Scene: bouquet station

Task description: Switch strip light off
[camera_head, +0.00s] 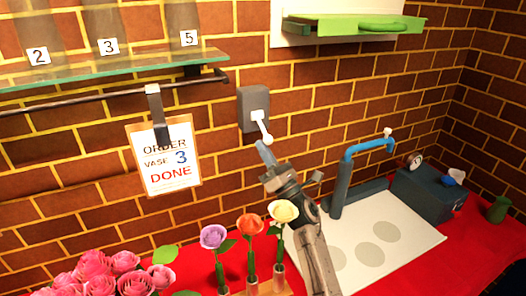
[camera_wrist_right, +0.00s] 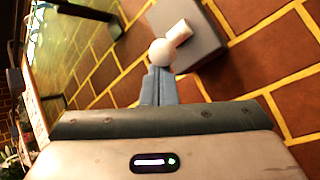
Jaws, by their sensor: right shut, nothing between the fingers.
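A grey wall switch box (camera_head: 247,120) is fixed to the brick wall, with a white lever (camera_head: 262,124) that slants down and ends in a white ball. My right gripper (camera_head: 265,152) is shut and empty, its blue fingertips just below the ball. In the right wrist view the ball (camera_wrist_right: 162,51) is right at the tips of the shut fingers (camera_wrist_right: 160,78), and the switch box (camera_wrist_right: 200,38) is behind it. I cannot tell whether they touch. I cannot clearly make out the strip light. My left gripper is not in view.
A glass shelf (camera_head: 120,66) with numbered vases and a dark rail (camera_head: 110,96) are at upper left. An order card (camera_head: 165,160) hangs from the rail. Pink roses (camera_head: 95,272) and several single flowers stand below. A blue tap (camera_head: 350,165) is right of my arm.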

